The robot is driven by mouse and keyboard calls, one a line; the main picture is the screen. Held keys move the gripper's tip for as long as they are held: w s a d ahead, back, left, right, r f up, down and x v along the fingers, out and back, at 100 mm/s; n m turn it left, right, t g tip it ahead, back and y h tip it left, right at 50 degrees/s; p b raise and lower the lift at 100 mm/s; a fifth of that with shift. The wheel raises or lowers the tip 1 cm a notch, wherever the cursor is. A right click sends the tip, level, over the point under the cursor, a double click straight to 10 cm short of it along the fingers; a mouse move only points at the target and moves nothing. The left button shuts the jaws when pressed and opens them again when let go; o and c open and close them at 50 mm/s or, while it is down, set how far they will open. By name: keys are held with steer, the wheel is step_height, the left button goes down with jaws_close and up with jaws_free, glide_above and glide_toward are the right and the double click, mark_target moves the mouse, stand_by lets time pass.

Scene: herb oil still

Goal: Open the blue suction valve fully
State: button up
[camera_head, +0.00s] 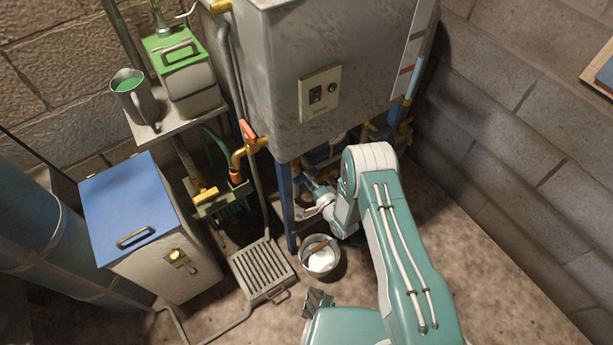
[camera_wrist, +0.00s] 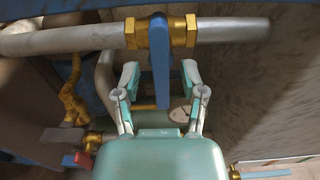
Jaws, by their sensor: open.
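The blue suction valve (camera_wrist: 159,45) sits on a grey horizontal pipe (camera_wrist: 225,31) between brass hex fittings in the wrist view. Its blue lever hangs down from the pipe, roughly square to it. My gripper (camera_wrist: 160,72) is open, with one finger on each side of the lever. A gap shows on the left; the right finger looks closer, and I cannot tell whether it touches. In the head view my gripper (camera_head: 318,203) reaches under the grey tank beside a blue leg. The suction valve is hidden there by the tank and my arm.
The grey tank (camera_head: 320,90) stands over the reach area on blue legs (camera_head: 285,210). A bucket (camera_head: 320,262) and a floor grate (camera_head: 262,270) lie below. A red-handled tap (camera_head: 249,132) is at left. Other brass pipework (camera_wrist: 75,100) is at left in the wrist view.

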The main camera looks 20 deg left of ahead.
steer(key=shift+w+a, duration=0.35)
steer(key=shift+a, duration=0.2)
jaws_close()
steer(key=shift+d+f+n, duration=0.1)
steer(key=shift+f+n, duration=0.05)
steer(key=shift+n, duration=0.25)
steer(key=n, duration=0.2)
steer(key=shift+n, duration=0.4)
steer(key=n, duration=0.5)
steer(key=shift+s+f, duration=0.1)
steer(key=n, duration=0.5)
steer(key=shift+n, duration=2.2)
